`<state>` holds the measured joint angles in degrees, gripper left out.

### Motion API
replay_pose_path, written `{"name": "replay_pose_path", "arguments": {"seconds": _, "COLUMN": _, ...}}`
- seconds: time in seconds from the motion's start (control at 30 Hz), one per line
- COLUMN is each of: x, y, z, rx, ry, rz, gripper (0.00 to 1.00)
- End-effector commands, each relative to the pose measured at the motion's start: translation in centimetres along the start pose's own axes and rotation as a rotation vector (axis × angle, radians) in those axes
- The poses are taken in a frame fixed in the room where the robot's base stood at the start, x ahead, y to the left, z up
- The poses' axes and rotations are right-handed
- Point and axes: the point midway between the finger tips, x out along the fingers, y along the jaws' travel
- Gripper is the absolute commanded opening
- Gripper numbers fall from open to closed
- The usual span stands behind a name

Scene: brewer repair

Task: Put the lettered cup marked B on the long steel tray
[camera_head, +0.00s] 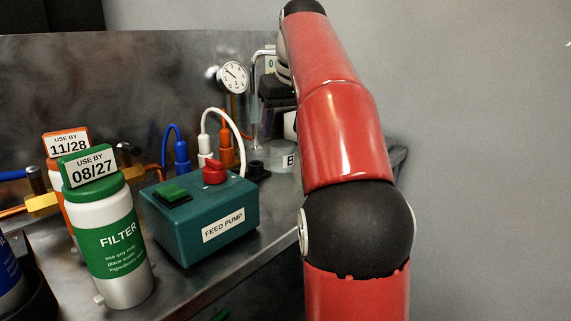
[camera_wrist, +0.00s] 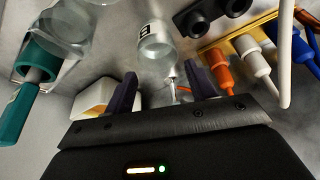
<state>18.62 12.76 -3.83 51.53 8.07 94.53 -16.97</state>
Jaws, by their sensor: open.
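The clear cup marked B (camera_head: 283,158) stands at the far end of the steel bench, partly hidden behind my arm. In the wrist view, a clear cup with a black-and-white label (camera_wrist: 156,48) lies just beyond my gripper (camera_wrist: 162,90). The two dark fingers are apart, with nothing between them. The cup is ahead of the fingers, not clasped. In the head view my gripper (camera_head: 276,92) is a dark shape above the cup, mostly hidden by my red arm. I cannot make out the long steel tray for certain in either view.
A teal feed pump box (camera_head: 205,215) and a green-labelled filter bottle (camera_head: 112,240) stand on the bench nearer. A gauge (camera_head: 233,78) and cabled plugs (camera_head: 226,150) are behind. The wrist view shows another clear vessel (camera_wrist: 65,28) and a teal handle (camera_wrist: 18,115) at left.

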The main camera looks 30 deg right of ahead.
Motion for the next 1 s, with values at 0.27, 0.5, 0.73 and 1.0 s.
{"name": "replay_pose_path", "arguments": {"seconds": 0.27, "x": 2.8, "y": 0.0, "z": 0.0, "rx": -0.009, "ry": 0.003, "rz": -0.003, "gripper": 0.56}}
{"name": "replay_pose_path", "arguments": {"seconds": 0.5, "x": 6.2, "y": 0.1, "z": 0.8, "rx": -0.009, "ry": 0.002, "rz": -0.003, "gripper": 0.56}}
{"name": "replay_pose_path", "arguments": {"seconds": 0.73, "x": 8.0, "y": 0.1, "z": 0.7, "rx": -0.009, "ry": 0.003, "rz": -0.002, "gripper": 0.56}}
{"name": "replay_pose_path", "arguments": {"seconds": 1.0, "x": 8.0, "y": 0.1, "z": 0.6, "rx": -0.009, "ry": 0.004, "rz": -0.002, "gripper": 0.48}}
